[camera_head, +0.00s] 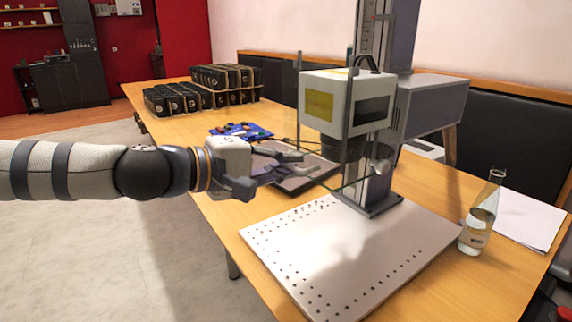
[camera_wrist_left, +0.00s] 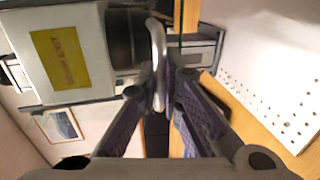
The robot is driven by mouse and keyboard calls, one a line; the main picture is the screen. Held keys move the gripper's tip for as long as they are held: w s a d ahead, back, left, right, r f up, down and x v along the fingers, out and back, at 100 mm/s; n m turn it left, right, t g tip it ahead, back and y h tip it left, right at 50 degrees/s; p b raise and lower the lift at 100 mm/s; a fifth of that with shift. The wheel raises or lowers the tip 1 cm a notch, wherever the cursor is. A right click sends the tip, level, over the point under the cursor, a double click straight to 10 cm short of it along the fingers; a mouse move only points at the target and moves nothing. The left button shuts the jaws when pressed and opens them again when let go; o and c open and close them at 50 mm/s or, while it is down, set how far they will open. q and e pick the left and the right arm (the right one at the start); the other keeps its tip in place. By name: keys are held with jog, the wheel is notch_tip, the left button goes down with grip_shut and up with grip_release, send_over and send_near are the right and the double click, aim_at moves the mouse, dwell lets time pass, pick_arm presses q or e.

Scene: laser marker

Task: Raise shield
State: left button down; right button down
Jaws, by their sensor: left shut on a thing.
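The laser marker (camera_head: 335,98) stands on the table, with a boxy white head, a yellow label and a dark lens part beneath. Its clear shield (camera_head: 346,186) is hard to make out; a thin greenish lower edge shows below the head, above the perforated plate. My left gripper (camera_head: 303,163) reaches in from the left, in front of the head's lower part. In the left wrist view its fingers (camera_wrist_left: 163,88) are shut on a curved metal handle (camera_wrist_left: 157,50), beside the yellow label. The handle's joint to the shield is not clear. My right gripper is not in view.
The perforated base plate (camera_head: 340,255) lies below the marker, bare. A flask (camera_head: 480,220) and white paper (camera_head: 525,218) are at the right. A flat dark device (camera_head: 290,180), a blue tray (camera_head: 241,131) and racks of dark boxes (camera_head: 185,97) stand behind.

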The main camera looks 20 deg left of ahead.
pick_arm(q)
jog(key=c, duration=2)
grip_release()
jog(key=v, duration=0.7)
jog(key=shift+s+a, duration=0.15)
jog(key=shift+s, duration=0.1)
